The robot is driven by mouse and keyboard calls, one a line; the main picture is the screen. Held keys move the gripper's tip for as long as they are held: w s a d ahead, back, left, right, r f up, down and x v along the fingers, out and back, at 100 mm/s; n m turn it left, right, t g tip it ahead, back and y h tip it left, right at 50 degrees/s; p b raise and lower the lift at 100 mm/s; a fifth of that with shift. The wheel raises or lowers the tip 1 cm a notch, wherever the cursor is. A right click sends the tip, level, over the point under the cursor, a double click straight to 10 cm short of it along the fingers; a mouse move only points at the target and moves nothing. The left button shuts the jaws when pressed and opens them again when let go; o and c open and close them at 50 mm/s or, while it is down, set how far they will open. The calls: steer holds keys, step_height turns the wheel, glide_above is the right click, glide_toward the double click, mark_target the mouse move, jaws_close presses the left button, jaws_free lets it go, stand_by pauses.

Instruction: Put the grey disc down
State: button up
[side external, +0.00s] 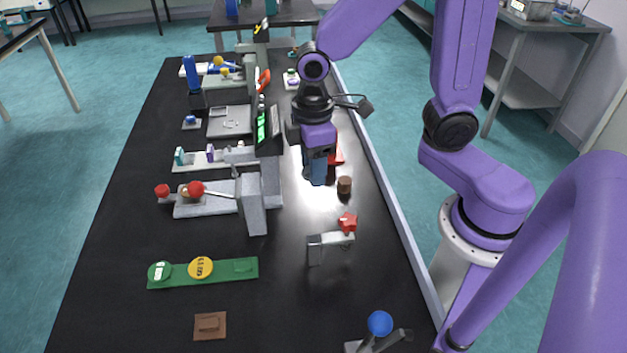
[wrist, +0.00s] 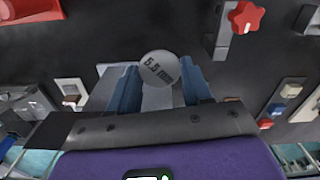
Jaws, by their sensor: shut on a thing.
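The grey disc (wrist: 158,66), marked 5.5 mm, is between the blue fingers of my gripper (wrist: 159,80) in the wrist view. The fingers are shut on it, and its printed face is toward the camera. In the side view my gripper (side external: 317,178) points down over the black bench, left of a small brown cylinder (side external: 344,185). I cannot make out the disc there. A light grey surface shows between the fingers just below the disc in the wrist view; I cannot tell what it is.
A green board (side external: 222,272) with a yellow disc (side external: 201,267) and a green disc (side external: 160,271) lies at the front left. A grey lever device (side external: 253,205) stands left of my gripper. A grey stand with a red star knob (side external: 347,222) is nearer. Bare bench lies between.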

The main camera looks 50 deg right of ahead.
steer(key=w+d+f+m, duration=0.6)
steer(key=w+d+m, duration=0.1)
steer(key=d+m, duration=0.35)
step_height(320, 180, up, 18)
steer(key=f, duration=0.1)
steer(key=w+a+n, duration=0.2)
steer(key=w+a, duration=1.7)
steer(key=a, duration=0.4)
step_height(320, 180, down, 21)
steer(key=shift+w+d, duration=0.15)
steer(key=shift+f, duration=0.1)
steer(key=o, duration=1)
